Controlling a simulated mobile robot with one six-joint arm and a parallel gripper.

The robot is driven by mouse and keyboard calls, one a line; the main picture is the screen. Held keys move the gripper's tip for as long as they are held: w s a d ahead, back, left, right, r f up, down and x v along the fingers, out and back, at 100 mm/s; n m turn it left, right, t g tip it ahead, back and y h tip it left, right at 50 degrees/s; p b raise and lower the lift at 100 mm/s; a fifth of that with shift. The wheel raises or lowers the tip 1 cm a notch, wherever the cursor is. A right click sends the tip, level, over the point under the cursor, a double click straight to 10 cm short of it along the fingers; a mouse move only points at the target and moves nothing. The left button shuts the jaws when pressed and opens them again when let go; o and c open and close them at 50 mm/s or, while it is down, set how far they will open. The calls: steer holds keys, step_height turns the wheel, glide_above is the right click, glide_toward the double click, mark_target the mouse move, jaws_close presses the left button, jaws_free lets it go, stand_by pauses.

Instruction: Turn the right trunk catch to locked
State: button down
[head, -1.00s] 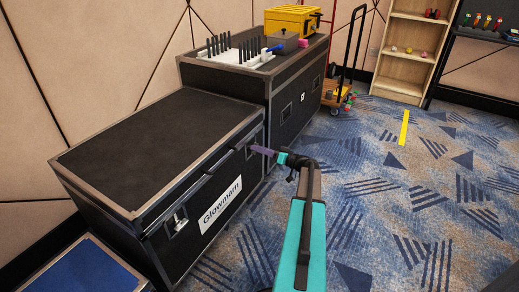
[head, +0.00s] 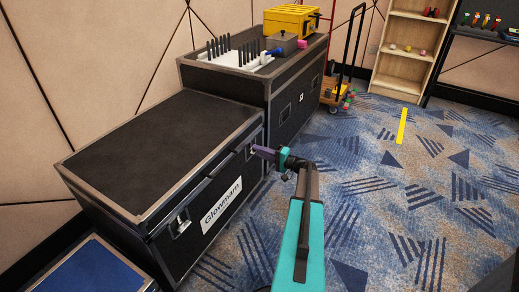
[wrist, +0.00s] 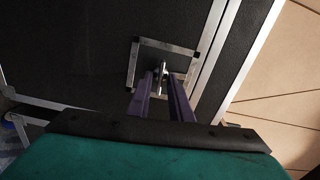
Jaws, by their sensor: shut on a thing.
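The black trunk (head: 160,150) with metal edges and a "Glowmarn" label (head: 222,205) stands at the left in the head view. Its right catch sits on the front face near the far end. In the wrist view the catch (wrist: 160,68) is a small metal piece inside a square silver-framed recess (wrist: 138,62). My gripper (wrist: 162,84) has its two purple fingers on either side of the catch and is shut on it. The left catch (head: 181,224) shows plainly near the label.
A second black case (head: 290,95) stands behind the trunk, bearing a white rack (head: 236,58) and a yellow box (head: 291,19). A hand cart (head: 338,92) and wooden shelf (head: 406,50) stand farther back. A blue-topped box (head: 92,272) is at lower left. The carpet on the right is clear.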

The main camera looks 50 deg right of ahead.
steer(key=shift+m, duration=0.5)
steer(key=c, duration=1.9)
jaws_free()
steer(key=shift+c, duration=0.2)
steer(key=shift+s+p, duration=0.15)
steer(key=shift+p, duration=0.15)
steer(key=p+v, duration=0.2)
steer(key=v, duration=1.1)
steer(key=shift+s, duration=0.25)
steer(key=shift+f, duration=0.15)
